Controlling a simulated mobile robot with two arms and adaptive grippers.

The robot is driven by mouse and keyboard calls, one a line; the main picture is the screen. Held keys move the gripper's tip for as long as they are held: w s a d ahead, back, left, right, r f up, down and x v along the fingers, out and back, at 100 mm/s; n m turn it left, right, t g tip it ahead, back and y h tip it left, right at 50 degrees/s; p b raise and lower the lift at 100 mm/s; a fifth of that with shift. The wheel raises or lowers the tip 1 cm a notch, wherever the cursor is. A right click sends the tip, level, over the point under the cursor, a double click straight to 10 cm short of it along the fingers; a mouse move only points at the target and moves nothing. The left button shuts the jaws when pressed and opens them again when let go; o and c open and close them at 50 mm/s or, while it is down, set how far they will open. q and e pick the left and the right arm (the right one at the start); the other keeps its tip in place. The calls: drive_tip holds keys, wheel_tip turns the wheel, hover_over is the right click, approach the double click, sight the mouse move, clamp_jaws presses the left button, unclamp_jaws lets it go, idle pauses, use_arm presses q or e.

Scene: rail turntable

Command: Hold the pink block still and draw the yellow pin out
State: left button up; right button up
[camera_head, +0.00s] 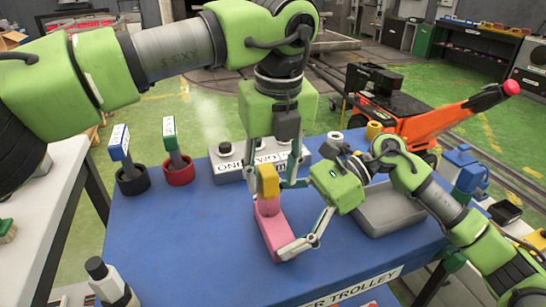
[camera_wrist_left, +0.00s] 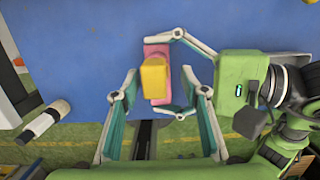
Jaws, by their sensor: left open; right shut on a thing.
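The pink block (camera_head: 272,236) stands on the blue trolley top, and the yellow pin (camera_head: 268,183) sticks up out of it. Both also show in the left wrist view, the pin (camera_wrist_left: 153,78) in front of the block (camera_wrist_left: 157,50). My left gripper (camera_head: 270,181) points down from above. It is open, one finger on either side of the pin, with gaps between in the left wrist view. My right gripper (camera_head: 285,216) comes in from the right and is shut on the pink block, its fingers at opposite ends. The pin's lower part is hidden inside the block.
A grey button box (camera_head: 228,160) stands behind the block. A black cup (camera_head: 133,181) and a red cup (camera_head: 179,170) hold tagged handles at the left. A grey tray (camera_head: 388,212) lies at the right, beneath my right arm. The blue top (camera_head: 185,245) is clear at front left.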

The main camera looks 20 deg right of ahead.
use_arm(q)
drive_tip(key=shift+f, duration=0.2)
use_arm(e)
drive_tip(key=shift+f, duration=0.35)
use_arm(q)
clamp_jaws()
use_arm(e)
drive_tip(key=shift+s, duration=0.1)
use_arm(q)
drive_tip(key=shift+d, duration=0.1)
drive_tip(key=shift+s+d+r, duration=0.1)
drive_tip(key=shift+r, duration=0.75)
drive_tip(key=shift+r, duration=1.1)
drive_tip(key=shift+a+r, duration=0.2)
drive_tip(key=shift+r, duration=1.55)
drive_tip(key=shift+r, duration=0.15)
